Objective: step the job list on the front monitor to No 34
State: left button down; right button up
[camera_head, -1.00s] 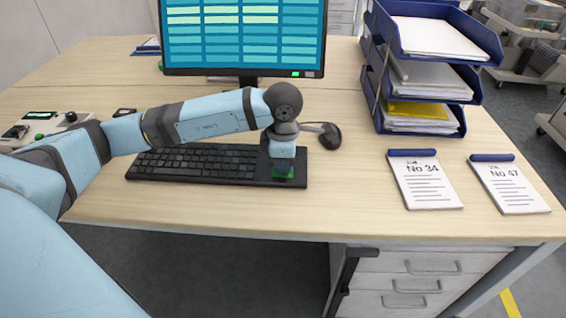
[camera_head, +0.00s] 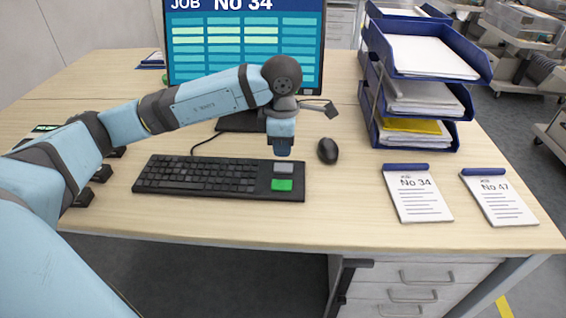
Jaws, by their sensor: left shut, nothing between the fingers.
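The front monitor (camera_head: 246,60) stands at the back of the desk, and its top line reads JOB No 34 above rows of teal and pale cells. The black keyboard (camera_head: 200,178) lies in front of it with a large green key (camera_head: 282,185) and a grey key (camera_head: 284,168) at its right end. My left gripper (camera_head: 283,153) is shut and empty, pointing down above the far edge of the keyboard's right end, apart from the keys. A card marked No 34 (camera_head: 417,195) lies on the desk at the right. My right gripper is not in view.
A black mouse (camera_head: 328,151) lies right of the keyboard. A blue tray stack (camera_head: 425,65) with papers stands at the back right. A second card marked No 47 (camera_head: 497,200) lies near the right edge. The front strip of the desk is clear.

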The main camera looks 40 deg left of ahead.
pick_arm(q)
jog(key=shift+r, duration=1.95)
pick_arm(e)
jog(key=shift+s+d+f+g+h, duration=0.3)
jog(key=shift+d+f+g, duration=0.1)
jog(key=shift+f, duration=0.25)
